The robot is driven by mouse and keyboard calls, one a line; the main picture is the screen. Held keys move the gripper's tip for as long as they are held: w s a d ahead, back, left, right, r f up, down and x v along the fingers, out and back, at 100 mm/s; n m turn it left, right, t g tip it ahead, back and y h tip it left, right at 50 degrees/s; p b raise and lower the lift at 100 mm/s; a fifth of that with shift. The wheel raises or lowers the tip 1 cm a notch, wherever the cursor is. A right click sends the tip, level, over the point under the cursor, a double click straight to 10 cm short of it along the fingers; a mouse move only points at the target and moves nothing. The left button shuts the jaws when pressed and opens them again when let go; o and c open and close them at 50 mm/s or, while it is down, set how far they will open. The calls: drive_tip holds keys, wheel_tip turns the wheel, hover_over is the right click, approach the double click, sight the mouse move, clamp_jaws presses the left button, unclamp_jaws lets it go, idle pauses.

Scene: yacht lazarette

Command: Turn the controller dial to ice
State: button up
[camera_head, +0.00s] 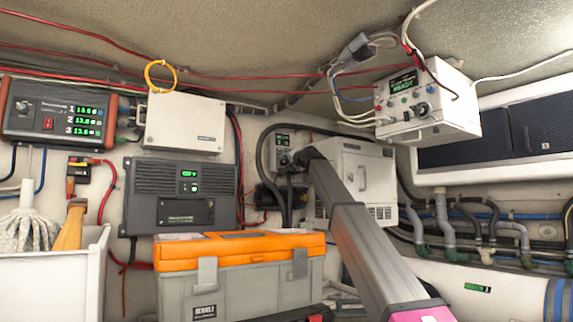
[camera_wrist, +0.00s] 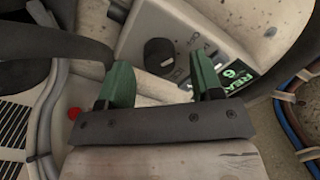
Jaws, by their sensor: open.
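The controller is a small pale box (camera_head: 283,146) on the back wall with a green-lit display, partly hidden by my arm in the head view. In the wrist view, its pale panel (camera_wrist: 185,27) carries a dark round dial (camera_wrist: 159,53) and a green display (camera_wrist: 238,76), whose text is only partly readable. My gripper (camera_wrist: 162,72) is open, with its two green fingers apart. The dial shows between and just beyond the fingertips; I cannot tell whether they touch it. In the head view my gripper (camera_head: 299,160) is small and dark, right at the controller.
A white cabinet (camera_head: 365,175) stands right behind my arm. An orange-lidded toolbox (camera_head: 240,250) sits below. Dark hoses (camera_head: 262,150) curve around the controller. Another white box with a READY display (camera_head: 425,105) hangs at the upper right. A red button (camera_wrist: 73,113) shows in the wrist view.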

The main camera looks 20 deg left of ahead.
drive_tip(key=shift+w+a, duration=0.3)
drive_tip(key=shift+a, duration=0.05)
drive_tip(key=c, duration=0.9)
drive_tip(key=shift+c, duration=0.2)
